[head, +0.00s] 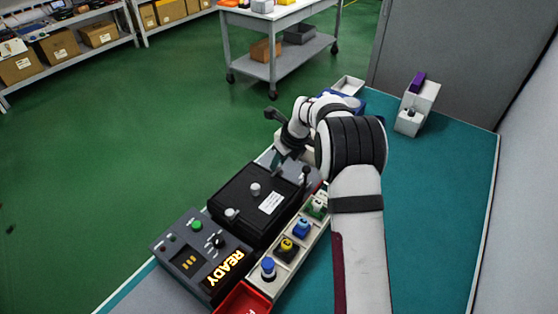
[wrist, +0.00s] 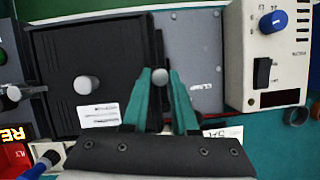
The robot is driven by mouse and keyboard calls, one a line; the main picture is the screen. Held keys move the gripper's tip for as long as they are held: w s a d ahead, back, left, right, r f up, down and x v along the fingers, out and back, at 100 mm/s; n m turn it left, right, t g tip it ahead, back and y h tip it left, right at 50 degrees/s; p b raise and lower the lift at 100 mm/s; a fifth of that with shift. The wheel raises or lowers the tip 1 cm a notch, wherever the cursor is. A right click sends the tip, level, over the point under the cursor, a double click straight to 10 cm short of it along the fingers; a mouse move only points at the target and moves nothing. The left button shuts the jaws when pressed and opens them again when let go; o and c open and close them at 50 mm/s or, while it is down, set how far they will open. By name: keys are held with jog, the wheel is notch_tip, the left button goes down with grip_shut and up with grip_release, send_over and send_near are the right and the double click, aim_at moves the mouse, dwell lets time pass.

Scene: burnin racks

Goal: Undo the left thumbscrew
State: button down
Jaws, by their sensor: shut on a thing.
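A black box (wrist: 58,55) with a flat lid lies below my gripper; it also shows in the head view (head: 230,188). A grey round knob (wrist: 88,88) stands on its lid. A grey thumbscrew (wrist: 12,93) is at the box's left side in the wrist view. A second grey round thumbscrew (wrist: 160,78) is at its right side there. My gripper (wrist: 160,82), with teal fingers, is shut on this right-hand one, a finger on each side. In the head view my gripper (head: 281,166) is at the box's far end and hides that thumbscrew.
A control panel (head: 183,240) with a lit READY display stands at the near end. A pale tray (head: 283,268) of coloured plugs runs alongside the box. The teal bench at right is mostly clear.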

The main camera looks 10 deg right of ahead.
jog(key=n, duration=0.2)
jog(key=n+g+y, duration=0.1)
jog(key=n, duration=0.2)
jog(key=shift+w+d+n+g, duration=0.1)
jog(key=shift+w+n+g, duration=0.05)
jog(key=shift+n+g, duration=0.15)
jog(key=n+g, duration=0.1)
jog(key=n, duration=0.2)
jog(key=n+g, duration=0.1)
jog(key=n, duration=0.1)
jog(key=shift+w+n+y, duration=0.15)
jog(key=shift+n+y, duration=0.25)
jog(key=c, duration=0.7)
grip_release()
